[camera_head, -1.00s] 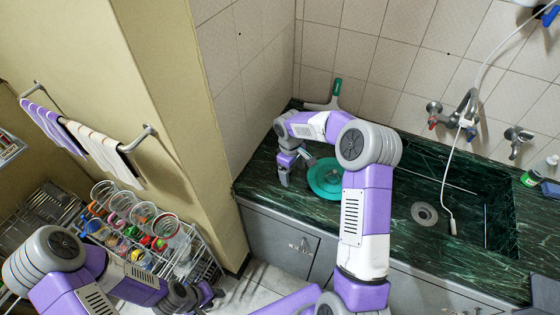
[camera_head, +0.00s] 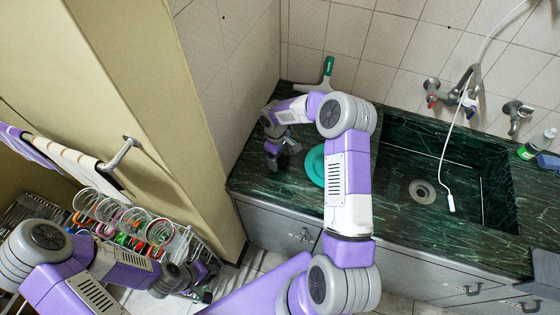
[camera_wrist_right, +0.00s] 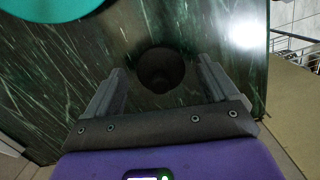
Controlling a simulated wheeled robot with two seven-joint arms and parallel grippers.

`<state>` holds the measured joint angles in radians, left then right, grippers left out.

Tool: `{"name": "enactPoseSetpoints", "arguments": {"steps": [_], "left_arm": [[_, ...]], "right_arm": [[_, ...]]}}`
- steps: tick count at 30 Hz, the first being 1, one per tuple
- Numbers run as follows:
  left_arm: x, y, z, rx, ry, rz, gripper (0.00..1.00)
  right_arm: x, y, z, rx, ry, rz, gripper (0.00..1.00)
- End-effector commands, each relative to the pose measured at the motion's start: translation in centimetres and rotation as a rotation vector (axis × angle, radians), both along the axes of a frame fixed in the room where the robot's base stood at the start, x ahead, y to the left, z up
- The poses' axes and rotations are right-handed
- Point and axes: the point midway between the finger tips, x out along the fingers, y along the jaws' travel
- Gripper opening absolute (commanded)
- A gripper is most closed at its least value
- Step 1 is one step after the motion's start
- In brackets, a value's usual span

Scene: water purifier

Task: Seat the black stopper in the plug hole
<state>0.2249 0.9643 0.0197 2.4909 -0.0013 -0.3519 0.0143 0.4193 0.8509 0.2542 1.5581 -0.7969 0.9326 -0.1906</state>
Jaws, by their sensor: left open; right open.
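The black stopper (camera_wrist_right: 161,70) looks like a dark round piece on the green marble counter. In the right wrist view it lies between and just beyond the fingertips of my right gripper (camera_wrist_right: 160,80), which is open and does not grip it. In the head view my right gripper (camera_head: 280,158) is over the left end of the counter, and I cannot make out the stopper there. The plug hole (camera_head: 422,191) is the round metal drain in the sink floor, uncovered. My left gripper (camera_head: 205,285) is low at the left, open and empty, away from the counter.
A teal round dish (camera_head: 314,166) is right of my right gripper, partly hidden by my arm. The sink (camera_head: 470,205) has a raised rim and a white hose (camera_head: 446,165) hanging into it. A glass rack (camera_head: 125,225) stands lower left.

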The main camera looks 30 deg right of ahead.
Motion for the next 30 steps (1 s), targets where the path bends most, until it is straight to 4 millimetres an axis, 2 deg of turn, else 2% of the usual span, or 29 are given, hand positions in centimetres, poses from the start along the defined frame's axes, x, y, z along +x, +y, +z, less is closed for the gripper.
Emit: {"name": "enactPoseSetpoints", "arguments": {"steps": [5,6,18,20,30], "left_arm": [[0.01,0.0,0.01,0.0,0.0,0.0,0.43],[0.01,0.0,0.01,0.0,0.0,0.0,0.43],[0.02,0.0,0.01,0.0,0.0,0.0,0.43],[0.01,-0.01,0.0,0.0,0.0,0.0,0.43],[0.01,0.0,-0.02,0.0,0.0,0.0,0.43]], "right_arm": [[0.04,0.01,0.0,0.0,-0.001,0.0,0.87],[0.04,0.01,0.01,0.0,-0.001,0.0,0.84],[0.03,-0.01,0.0,0.0,-0.001,0.0,0.23],[-0.01,-0.01,-0.05,0.0,0.0,0.0,0.15],[-0.21,-0.01,-0.29,0.0,0.006,0.0,0.14]]}}
